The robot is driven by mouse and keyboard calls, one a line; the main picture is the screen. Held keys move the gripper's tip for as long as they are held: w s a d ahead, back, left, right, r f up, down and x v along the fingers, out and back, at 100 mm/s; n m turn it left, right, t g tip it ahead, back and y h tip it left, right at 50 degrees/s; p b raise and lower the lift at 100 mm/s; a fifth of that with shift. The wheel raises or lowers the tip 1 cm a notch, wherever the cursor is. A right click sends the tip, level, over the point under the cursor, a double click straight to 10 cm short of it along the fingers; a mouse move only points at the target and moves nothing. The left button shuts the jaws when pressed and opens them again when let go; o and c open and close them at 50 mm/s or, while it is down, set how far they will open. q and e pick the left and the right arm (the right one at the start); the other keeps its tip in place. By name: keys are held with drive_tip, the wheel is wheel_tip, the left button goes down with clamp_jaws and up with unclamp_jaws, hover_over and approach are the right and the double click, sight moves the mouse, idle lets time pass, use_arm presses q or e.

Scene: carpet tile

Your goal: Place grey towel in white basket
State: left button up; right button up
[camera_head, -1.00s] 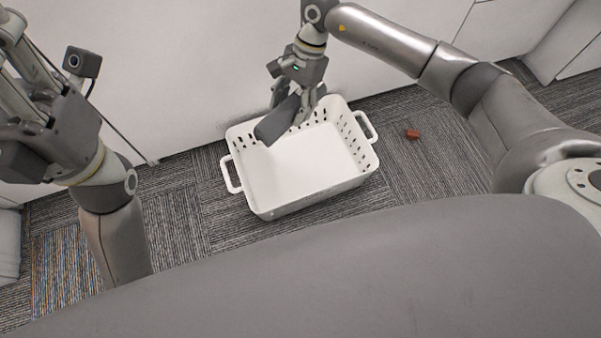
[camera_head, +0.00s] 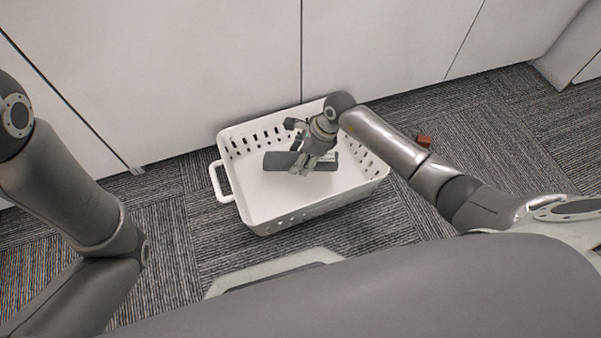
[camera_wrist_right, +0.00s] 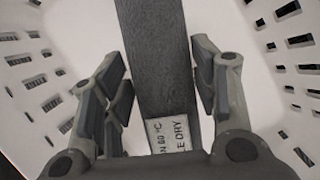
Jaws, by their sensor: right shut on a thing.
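The white basket (camera_head: 310,207) stands on the carpet against the white cabinet fronts. Its wall with slots also shows in the right wrist view (camera_wrist_right: 262,62). The grey towel (camera_head: 279,161) is a folded strip inside the basket's outline, low over its floor; I cannot tell whether it touches the floor. My right gripper (camera_head: 301,163) is over the basket, shut on the towel. In the right wrist view the towel (camera_wrist_right: 157,50) runs between the fingers (camera_wrist_right: 158,72), with a white printed label at its near end. My left gripper is out of view; only the left arm shows.
White cabinet fronts (camera_head: 400,45) stand close behind the basket. A small reddish-brown object (camera_head: 424,140) lies on the carpet to the right of the basket. Carpet to the left of the basket (camera_head: 180,215) is clear.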

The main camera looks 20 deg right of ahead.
drive_tip(key=shift+f, duration=0.9)
drive_tip(key=shift+f+b, duration=1.75)
drive_tip(key=shift+f, duration=0.35)
drive_tip(key=shift+r, duration=0.1)
drive_tip(key=o, duration=1.1)
drive_tip(key=shift+o, duration=0.2)
